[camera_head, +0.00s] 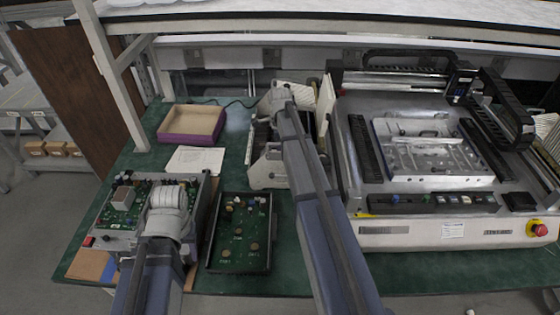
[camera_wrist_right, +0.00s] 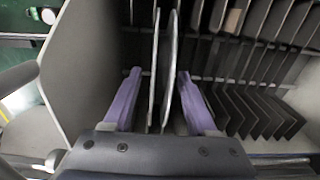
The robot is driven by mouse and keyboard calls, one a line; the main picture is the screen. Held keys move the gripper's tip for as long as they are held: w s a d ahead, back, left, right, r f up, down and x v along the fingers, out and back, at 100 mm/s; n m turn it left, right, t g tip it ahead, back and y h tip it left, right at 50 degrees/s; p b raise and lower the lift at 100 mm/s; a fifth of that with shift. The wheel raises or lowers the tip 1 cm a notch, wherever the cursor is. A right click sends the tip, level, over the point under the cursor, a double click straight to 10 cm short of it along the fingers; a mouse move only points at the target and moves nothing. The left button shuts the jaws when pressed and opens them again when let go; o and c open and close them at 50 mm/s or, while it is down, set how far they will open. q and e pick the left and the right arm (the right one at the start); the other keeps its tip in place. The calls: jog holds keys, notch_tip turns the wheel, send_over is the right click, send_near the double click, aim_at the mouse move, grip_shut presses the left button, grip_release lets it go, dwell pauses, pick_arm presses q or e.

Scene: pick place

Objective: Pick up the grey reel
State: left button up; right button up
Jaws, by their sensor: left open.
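The grey reel (camera_wrist_right: 172,75) shows edge-on in the right wrist view as a thin light-grey disc standing in a slotted rack. A second thin edge beside it may be its other side or another reel; I cannot tell. My right gripper (camera_wrist_right: 163,88) is open, with its purple fingers on either side of these edges and gaps showing. In the head view my right wrist covers part of the grey rack (camera_head: 265,172), and the reel cannot be made out. My left gripper (camera_head: 168,188) is open over the board unit at the left, its fingertips mostly hidden.
A circuit board in a black tray (camera_head: 240,262) lies between my arms. A purple-sided box (camera_head: 178,137) and a paper sheet (camera_head: 195,160) lie behind it. A large machine (camera_head: 430,225) fills the right side. A shelf post (camera_head: 112,85) stands at left.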

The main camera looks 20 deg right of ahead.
grip_shut()
dwell(0.3)
jog(key=shift+r, duration=0.2)
dwell(0.4)
